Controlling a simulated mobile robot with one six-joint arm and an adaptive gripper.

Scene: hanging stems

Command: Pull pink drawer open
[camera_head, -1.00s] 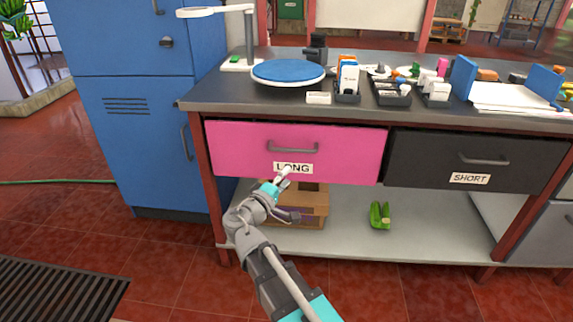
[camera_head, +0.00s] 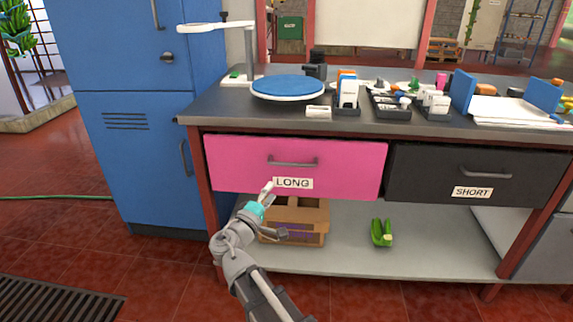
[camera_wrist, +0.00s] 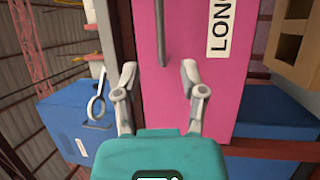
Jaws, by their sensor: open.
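The pink drawer (camera_head: 235,168) with the label LONG is under the left part of the workbench and looks shut. Its grey bar handle (camera_head: 292,162) runs level across the upper middle of the front. My gripper (camera_head: 272,190) is in front of the lower part of the pink drawer, below and left of the handle. In the wrist view, my gripper (camera_wrist: 160,72) has its fingers spread apart with nothing between the tips. The handle (camera_wrist: 161,35) lies ahead, lined up with the gap between them. The pink front (camera_wrist: 190,30) fills the middle there.
A black drawer (camera_head: 425,177) labelled SHORT is to the right. A blue cabinet (camera_head: 140,120) stands at the left. The worktop (camera_head: 215,108) carries a blue turntable and several small items.

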